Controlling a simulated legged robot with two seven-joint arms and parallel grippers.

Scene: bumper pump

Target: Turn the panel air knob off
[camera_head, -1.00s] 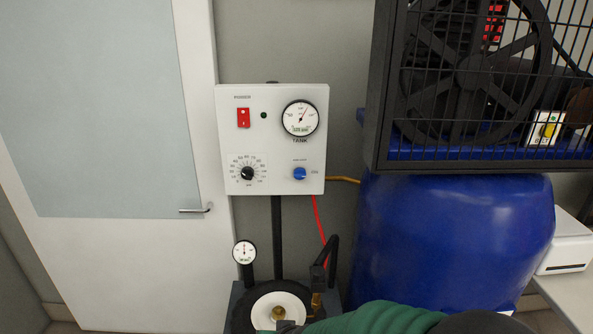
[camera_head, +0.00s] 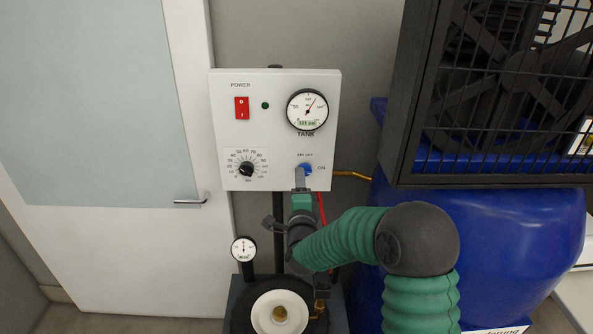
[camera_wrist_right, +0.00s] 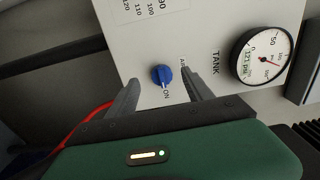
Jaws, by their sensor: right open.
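The blue air knob (camera_head: 305,168) is at the lower right of the white control panel (camera_head: 222,130), beside the ON label. It also shows in the right wrist view (camera_wrist_right: 161,75). My right gripper (camera_head: 300,178) is in front of and just below the knob in the head view, hiding its lower part. In the right wrist view the right gripper (camera_wrist_right: 160,84) is open, with one finger on each side of the knob and visible gaps. I cannot tell how deep the fingertips reach. My left gripper is not in view.
The panel also carries a red power switch (camera_head: 242,108), a black dial (camera_head: 246,168) and a tank gauge (camera_head: 307,109). A blue tank (camera_head: 500,240) and black cage (camera_head: 420,110) stand to the right. A red hose (camera_head: 322,208) hangs below the panel. A door (camera_head: 100,250) is at left.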

